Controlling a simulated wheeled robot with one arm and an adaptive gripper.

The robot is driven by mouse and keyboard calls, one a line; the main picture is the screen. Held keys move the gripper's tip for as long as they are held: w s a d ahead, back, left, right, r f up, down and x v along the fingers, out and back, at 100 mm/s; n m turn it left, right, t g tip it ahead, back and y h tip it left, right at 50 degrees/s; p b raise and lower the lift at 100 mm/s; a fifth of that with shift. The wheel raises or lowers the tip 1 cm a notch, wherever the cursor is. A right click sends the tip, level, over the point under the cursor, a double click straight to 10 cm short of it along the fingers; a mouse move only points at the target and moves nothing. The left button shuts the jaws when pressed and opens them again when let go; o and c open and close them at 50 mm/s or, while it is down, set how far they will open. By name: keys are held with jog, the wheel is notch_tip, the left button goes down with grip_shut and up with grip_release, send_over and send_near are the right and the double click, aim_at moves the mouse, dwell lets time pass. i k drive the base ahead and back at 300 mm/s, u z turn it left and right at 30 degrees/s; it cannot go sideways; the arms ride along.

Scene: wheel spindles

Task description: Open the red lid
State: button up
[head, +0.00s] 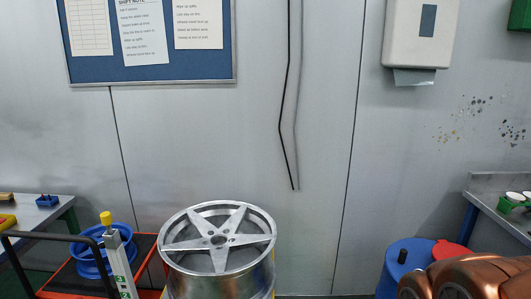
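A red, flat, rounded piece (453,251) that looks like the red lid shows at the lower right. It is beside the top of a blue drum (395,270) that has a small black upright part (402,256) on it. Copper-coloured rounded shapes in front hide the lower side of the red piece. I cannot tell what the red piece rests on, or whether it is open or closed. My gripper is not in view.
A silver five-spoke wheel (218,240) lies on a metal drum at the centre bottom. A red-and-black cart (145,245) with a blue rim (90,262) stands left. A bench (482,190) with small cups is at the right edge. A grey wall closes the back.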

aim_at(441, 250)
jog(key=z, duration=1.25)
jog(key=i, duration=0.95)
jog(key=u, duration=0.75)
